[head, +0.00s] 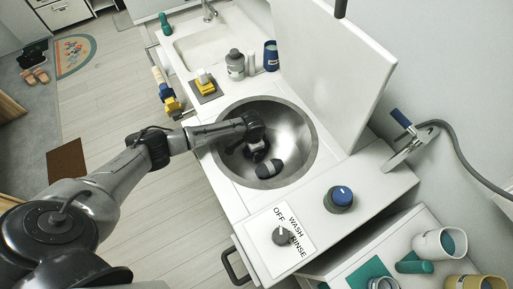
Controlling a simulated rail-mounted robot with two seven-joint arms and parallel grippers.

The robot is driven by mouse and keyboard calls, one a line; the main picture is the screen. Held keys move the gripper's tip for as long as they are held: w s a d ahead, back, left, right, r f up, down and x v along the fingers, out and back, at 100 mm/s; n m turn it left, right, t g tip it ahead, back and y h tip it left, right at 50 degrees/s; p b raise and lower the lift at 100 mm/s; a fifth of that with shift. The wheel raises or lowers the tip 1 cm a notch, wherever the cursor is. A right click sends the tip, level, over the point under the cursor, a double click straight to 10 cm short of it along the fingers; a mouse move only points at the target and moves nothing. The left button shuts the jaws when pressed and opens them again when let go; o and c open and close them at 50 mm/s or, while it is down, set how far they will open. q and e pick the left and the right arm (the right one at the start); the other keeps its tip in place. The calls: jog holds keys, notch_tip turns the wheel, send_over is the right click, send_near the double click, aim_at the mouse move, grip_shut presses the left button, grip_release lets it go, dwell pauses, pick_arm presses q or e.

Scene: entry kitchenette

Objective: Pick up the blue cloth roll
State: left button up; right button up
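A dark blue-grey roll (268,168) lies in the round metal basin (307,163) in the head view, near its lower wall. It is the only roll-shaped thing in the basin, and its colour looks more slate than bright blue. My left gripper (258,154) reaches down into the basin from the left, just above and behind the roll. Its fingers are small and dark, so their opening and any contact with the roll are unclear. My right gripper is not in view.
A white upright panel (335,70) stands behind the basin. A blue-topped knob (341,194) and a wash/rinse dial (281,236) sit on the counter in front. A grey bottle (235,66) and a blue cup (271,56) stand beyond. Cups crowd the lower right.

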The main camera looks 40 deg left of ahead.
pick_arm(q)
jog(key=shift+f, duration=0.45)
jog(key=shift+c, duration=0.3)
jog(key=c, duration=1)
jog(key=shift+r, duration=0.1)
